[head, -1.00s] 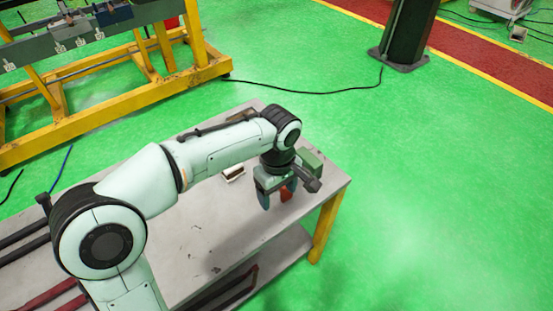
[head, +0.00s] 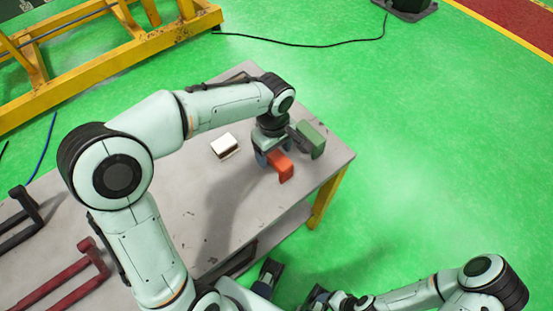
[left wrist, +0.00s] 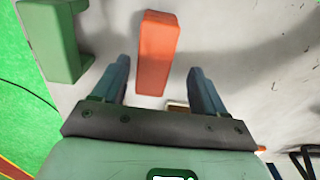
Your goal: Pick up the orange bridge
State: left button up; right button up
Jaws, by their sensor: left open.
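The orange bridge (head: 281,166) stands on the grey table near its right end, partly hidden by my left gripper. In the left wrist view the orange bridge (left wrist: 157,50) shows as a long block between the two blue-grey fingers, with a gap on each side. My left gripper (left wrist: 159,66) is open and points down over it; in the head view this gripper (head: 268,158) is at the bridge's far left side. My right gripper (head: 318,296) shows only in part at the bottom of the head view, away from the bridge; its jaws are unclear.
A green bridge (head: 311,139) stands close to the right of the orange one. A small white-topped block (head: 224,146) lies to the left. Black (head: 24,212) and red (head: 80,268) handle-like bars lie at the left. The front part of the table (head: 200,235) is clear.

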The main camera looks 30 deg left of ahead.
pick_arm(q)
jog(key=shift+w+d+f+b, duration=0.15)
jog(key=shift+f, duration=1.35)
jog(key=shift+w+d+f+b, duration=0.1)
jog(key=shift+f+b, duration=0.05)
jog(key=shift+f, duration=1.35)
jog(key=c, duration=1.2)
